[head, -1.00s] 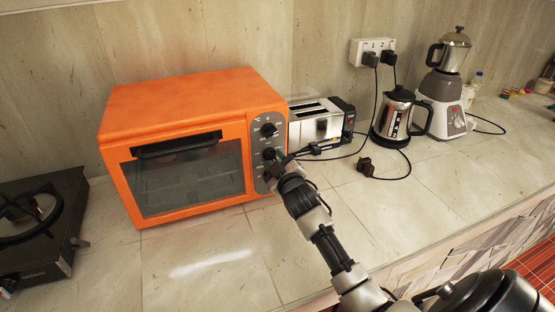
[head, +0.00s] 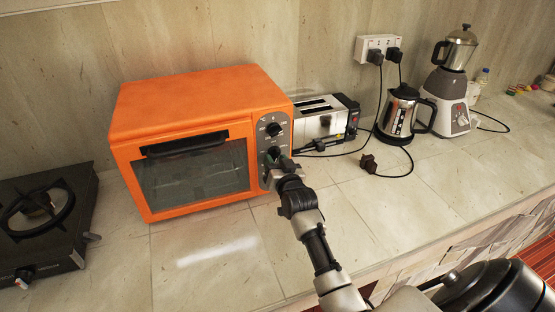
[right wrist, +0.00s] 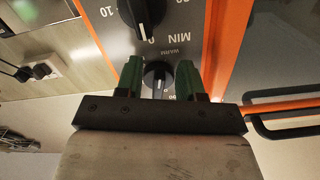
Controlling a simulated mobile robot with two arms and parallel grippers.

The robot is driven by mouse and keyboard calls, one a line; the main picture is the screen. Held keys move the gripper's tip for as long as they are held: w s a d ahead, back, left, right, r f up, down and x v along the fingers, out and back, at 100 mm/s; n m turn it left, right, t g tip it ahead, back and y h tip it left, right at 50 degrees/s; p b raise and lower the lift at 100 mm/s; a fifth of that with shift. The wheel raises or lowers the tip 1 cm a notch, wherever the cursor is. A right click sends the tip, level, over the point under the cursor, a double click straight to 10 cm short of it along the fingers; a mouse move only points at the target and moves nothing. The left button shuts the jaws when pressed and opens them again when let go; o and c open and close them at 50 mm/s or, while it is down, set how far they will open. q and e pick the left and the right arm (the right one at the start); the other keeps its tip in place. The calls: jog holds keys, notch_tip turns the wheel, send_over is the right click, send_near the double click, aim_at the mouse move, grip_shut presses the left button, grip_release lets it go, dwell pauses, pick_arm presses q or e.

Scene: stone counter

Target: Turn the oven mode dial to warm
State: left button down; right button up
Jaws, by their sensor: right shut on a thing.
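The orange toaster oven (head: 200,90) stands on the counter with its door shut. Its grey control panel at the right side carries black dials. The oven mode dial (head: 274,152) is the middle one, partly hidden by my right gripper (head: 280,165). In the right wrist view, my gripper's green fingers (right wrist: 160,82) stand on either side of the mode dial (right wrist: 158,74), shut on it. The word WARM shows upside down just above it there. A minute timer dial (right wrist: 138,12) is at the top of that view. My left gripper is not in view.
A toaster (head: 322,122) stands close right of the oven, with a kettle (head: 403,115) and a blender (head: 452,85) farther right. A gas stove (head: 45,225) is at the left. The counter in front of the oven is clear.

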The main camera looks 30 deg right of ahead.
jog(key=shift+w+a+r+m+p, duration=0.15)
jog(key=shift+m+p, duration=0.25)
jog(key=shift+m, duration=1.2)
jog(key=o, duration=0.9)
jog(key=shift+a, duration=0.1)
jog(key=b+v, duration=0.2)
jog(key=v, duration=0.9)
